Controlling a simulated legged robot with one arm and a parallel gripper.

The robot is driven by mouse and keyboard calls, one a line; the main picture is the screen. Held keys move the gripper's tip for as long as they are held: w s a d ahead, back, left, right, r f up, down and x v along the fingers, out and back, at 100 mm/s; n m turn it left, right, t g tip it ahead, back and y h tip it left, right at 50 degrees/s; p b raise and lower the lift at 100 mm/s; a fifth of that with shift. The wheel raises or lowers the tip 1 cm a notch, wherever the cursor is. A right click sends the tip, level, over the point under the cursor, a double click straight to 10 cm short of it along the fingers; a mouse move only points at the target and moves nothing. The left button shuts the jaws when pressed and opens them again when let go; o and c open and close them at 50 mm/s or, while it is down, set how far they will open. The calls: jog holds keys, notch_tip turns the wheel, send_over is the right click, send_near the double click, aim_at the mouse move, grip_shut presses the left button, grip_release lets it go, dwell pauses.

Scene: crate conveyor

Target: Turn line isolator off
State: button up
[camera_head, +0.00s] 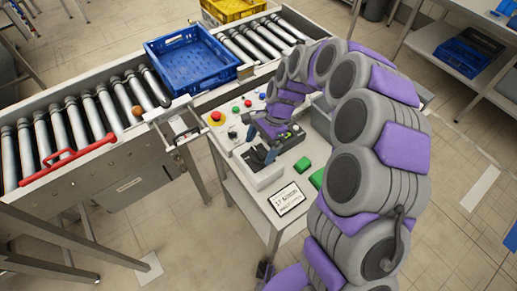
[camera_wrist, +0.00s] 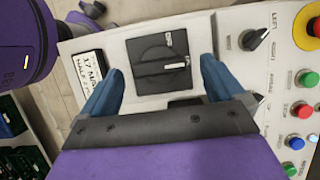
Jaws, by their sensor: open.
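The line isolator appears to be the black rotary switch (camera_wrist: 152,68) on a pale panel in the wrist view. Its bar handle lies roughly crosswise in the picture, with a white mark at its right end. Small lettering above it is too small to read. My gripper (camera_wrist: 160,68) is open, with one blue finger on each side of the switch. Whether either finger touches it I cannot tell. In the head view my gripper (camera_head: 263,150) is over the white box on the control stand (camera_head: 236,148), and largely hides the switch.
A red emergency button (camera_head: 215,117) and several coloured buttons line the stand's back edge. A label card (camera_head: 286,198) and green blocks (camera_head: 303,164) are near its front.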

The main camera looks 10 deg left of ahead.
jog(key=shift+s+f, duration=0.2)
jog(key=shift+f, duration=0.5)
jog(key=shift+a, duration=0.1)
jog(key=shift+a, duration=0.1)
jog(key=shift+c, duration=0.2)
jog(key=c, duration=1)
